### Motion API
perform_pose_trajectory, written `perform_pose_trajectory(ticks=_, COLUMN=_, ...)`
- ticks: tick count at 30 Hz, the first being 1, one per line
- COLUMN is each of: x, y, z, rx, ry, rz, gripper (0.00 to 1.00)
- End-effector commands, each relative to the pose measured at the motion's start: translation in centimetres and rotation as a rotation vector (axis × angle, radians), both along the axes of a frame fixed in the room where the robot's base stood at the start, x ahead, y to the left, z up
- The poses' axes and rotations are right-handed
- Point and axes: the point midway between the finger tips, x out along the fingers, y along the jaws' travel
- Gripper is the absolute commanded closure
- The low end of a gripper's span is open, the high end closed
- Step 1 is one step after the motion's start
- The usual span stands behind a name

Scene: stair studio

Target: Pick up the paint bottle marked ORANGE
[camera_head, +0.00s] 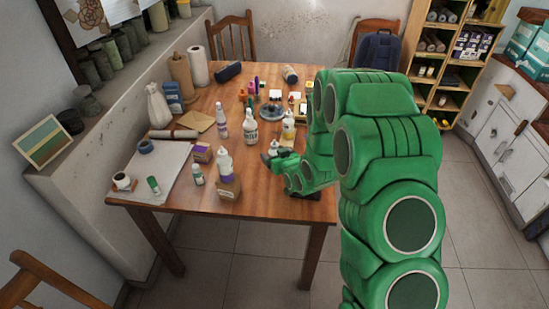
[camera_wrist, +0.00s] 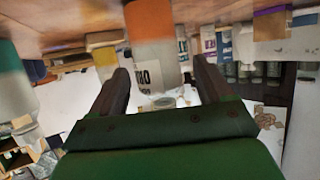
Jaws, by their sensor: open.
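In the wrist view, which is upside down, a white bottle with an orange band (camera_wrist: 151,24) hangs at the top centre. Dark letters under the band read like part of ORANGE. My gripper (camera_wrist: 160,72) is open, with one dark finger on each side of this bottle. I cannot tell whether the bottle is between the fingertips or just beyond them; no contact is clear. In the head view my green gripper (camera_head: 269,158) is low over the table's right part. A white bottle top (camera_head: 274,146) shows right beside it, its label hidden.
A teal-banded bottle (camera_wrist: 12,85) is near in the wrist view. The table's front right corner is bare.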

Motion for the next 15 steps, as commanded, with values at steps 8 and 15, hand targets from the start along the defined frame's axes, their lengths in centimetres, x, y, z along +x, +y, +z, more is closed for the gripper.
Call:
perform_pose_trajectory(ticks=8, x=2.4, y=1.2, z=-1.2, rx=0.002, ry=-0.002, rz=-0.001, gripper=0.21)
perform_pose_trajectory(ticks=15, x=2.5, y=1.3, z=-1.3, rx=0.001, ry=-0.001, rz=-0.001, gripper=0.21)
